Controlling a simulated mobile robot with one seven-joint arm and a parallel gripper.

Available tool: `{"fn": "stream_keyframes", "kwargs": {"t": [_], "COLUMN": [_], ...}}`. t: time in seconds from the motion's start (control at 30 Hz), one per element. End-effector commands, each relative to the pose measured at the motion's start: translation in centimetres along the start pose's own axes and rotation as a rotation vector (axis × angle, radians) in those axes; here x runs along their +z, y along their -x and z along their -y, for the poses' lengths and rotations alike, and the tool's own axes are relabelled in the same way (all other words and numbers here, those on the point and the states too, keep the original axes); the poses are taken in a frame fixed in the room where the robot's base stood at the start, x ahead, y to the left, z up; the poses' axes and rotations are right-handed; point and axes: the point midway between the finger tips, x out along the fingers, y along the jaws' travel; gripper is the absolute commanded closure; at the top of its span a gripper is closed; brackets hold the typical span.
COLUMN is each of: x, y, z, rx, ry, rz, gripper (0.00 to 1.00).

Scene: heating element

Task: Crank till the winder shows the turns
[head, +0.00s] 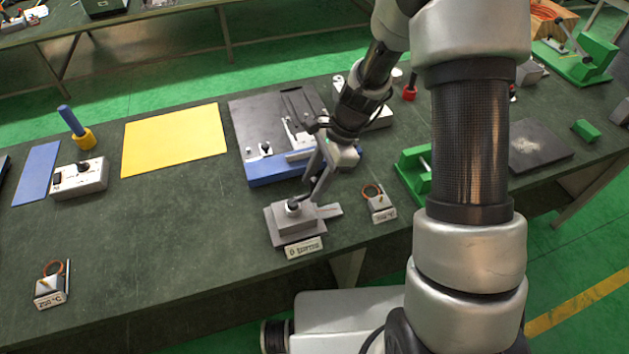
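The winder (283,228) is a grey block-like device near the front edge of the table, with a round hub on top and a flat arm sticking out to its right. A small label plate (304,248) on its front carries small, unclear lettering. My gripper (309,188) reaches down from the upper right, its fingertips right at the top of the winder, by the hub. The crank handle is largely hidden by the fingers or blends with them. I cannot tell whether the fingers are closed on it.
A dark plate fixture with a blue front (280,172) stands just behind the winder. A small labelled block with a copper ring (380,207) is close on the right. A yellow sheet (174,139), a white switch box (82,180) and another ring block (48,287) lie left.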

Motion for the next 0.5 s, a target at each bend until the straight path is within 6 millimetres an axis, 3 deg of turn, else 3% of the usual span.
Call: {"fn": "stream_keyframes", "kwargs": {"t": [0.1, 0.33, 0.5], "x": [0.01, 0.01, 0.01], "y": [0.01, 0.03, 0.05], "z": [-0.01, 0.0, 0.0], "rx": [0.0, 0.0, 0.0], "ry": [0.0, 0.0, -0.001], "rz": [0.0, 0.0, 0.0], "gripper": [0.64, 1.0, 1.0]}}
